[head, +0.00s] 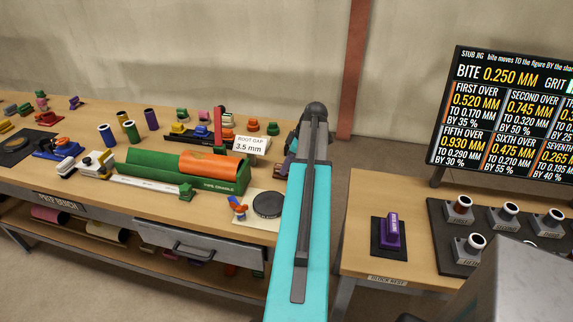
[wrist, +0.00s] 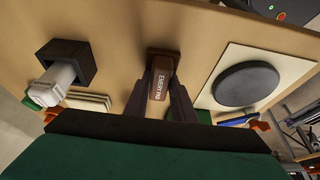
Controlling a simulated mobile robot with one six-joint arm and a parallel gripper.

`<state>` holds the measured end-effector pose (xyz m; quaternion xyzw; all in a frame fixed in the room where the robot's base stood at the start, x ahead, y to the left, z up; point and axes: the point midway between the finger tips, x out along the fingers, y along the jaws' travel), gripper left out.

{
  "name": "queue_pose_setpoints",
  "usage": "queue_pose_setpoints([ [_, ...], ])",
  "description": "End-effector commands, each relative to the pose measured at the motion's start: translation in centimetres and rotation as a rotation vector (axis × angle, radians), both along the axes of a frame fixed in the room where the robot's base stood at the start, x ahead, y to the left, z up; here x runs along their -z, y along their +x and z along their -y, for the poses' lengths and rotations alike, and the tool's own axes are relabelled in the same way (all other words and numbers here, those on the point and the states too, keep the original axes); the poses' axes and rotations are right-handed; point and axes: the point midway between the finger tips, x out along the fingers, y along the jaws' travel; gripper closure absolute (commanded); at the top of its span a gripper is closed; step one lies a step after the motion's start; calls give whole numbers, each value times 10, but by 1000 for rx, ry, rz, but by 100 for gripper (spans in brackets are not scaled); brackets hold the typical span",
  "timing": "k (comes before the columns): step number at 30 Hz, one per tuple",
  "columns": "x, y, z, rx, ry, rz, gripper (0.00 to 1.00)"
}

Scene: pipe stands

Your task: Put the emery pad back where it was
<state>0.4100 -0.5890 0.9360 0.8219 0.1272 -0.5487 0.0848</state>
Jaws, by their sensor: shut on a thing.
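The emery pad (wrist: 158,88) is a brown block with its name in white letters on it. In the wrist view it sits between the two dark fingers of my gripper (wrist: 163,90), which is shut on it. It is over the wooden bench top; I cannot tell whether it touches the wood. In the head view my teal and grey arm reaches over the right end of the prep bench (head: 110,205), hiding the pad and most of the gripper. No marked place for the pad can be made out.
A black disc (wrist: 246,84) on a cream sheet (wrist: 210,92) lies right of the pad in the wrist view. A black holder (wrist: 70,55) with a pale piece stands left. A green cradle (head: 150,173) bears an orange pipe (head: 208,166). A gap separates the bench from the right table (head: 350,255).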

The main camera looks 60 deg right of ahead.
Motion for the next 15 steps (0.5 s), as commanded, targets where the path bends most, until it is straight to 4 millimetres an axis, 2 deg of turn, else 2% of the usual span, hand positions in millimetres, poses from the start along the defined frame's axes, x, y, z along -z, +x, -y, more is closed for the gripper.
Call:
queue_pose_setpoints([
  [10,3,0,0,0,0,0,98],
  [11,3,0,0,0,0,0,75],
  [14,3,0,0,0,0,0,59],
  [15,3,0,0,0,0,0,58],
])
